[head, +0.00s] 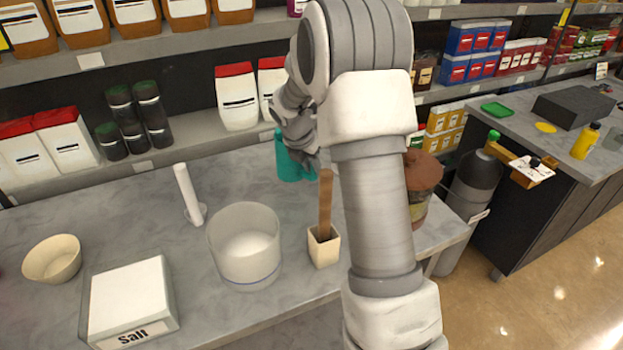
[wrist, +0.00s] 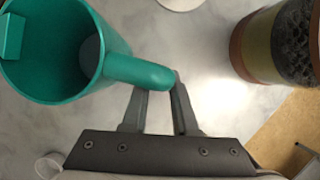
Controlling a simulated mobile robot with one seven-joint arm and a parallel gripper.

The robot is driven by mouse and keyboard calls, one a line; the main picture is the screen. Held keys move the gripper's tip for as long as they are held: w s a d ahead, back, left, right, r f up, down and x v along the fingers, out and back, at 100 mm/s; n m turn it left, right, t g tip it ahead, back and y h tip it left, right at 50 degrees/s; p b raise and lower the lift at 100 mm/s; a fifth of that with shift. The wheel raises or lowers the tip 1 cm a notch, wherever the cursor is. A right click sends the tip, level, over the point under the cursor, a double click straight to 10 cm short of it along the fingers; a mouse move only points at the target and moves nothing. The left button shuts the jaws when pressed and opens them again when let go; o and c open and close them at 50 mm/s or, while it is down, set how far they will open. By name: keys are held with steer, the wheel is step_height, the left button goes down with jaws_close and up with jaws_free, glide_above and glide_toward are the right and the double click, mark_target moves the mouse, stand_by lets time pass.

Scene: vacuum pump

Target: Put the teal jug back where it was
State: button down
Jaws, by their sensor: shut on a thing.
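The teal jug (head: 287,163) is at the back of the grey counter, partly hidden by my gripper (head: 308,150). In the wrist view the jug (wrist: 62,50) is upright with its open mouth facing the camera, and its inside looks empty. My gripper (wrist: 160,95) is shut on the jug's handle (wrist: 138,71), which points toward my fingers. I cannot tell whether the jug's base touches the counter.
A brown-topped jar (head: 422,172) stands right of my arm, also in the wrist view (wrist: 278,42). In front are a square pot with a wooden stick (head: 323,248), a clear container (head: 244,246), a white candle-like stick (head: 188,193), a bowl (head: 52,259) and a salt box (head: 128,298). Stocked shelves (head: 180,133) stand behind.

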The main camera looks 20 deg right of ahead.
mark_target(311, 178)
steer(key=shift+w+f, duration=0.15)
steer(key=shift+f, duration=1.8)
steer(key=c, duration=1.1)
jaws_free()
steer(key=shift+f, duration=0.2)
steer(key=shift+c, duration=0.2)
steer(key=o, duration=0.5)
steer(key=shift+c, duration=0.2)
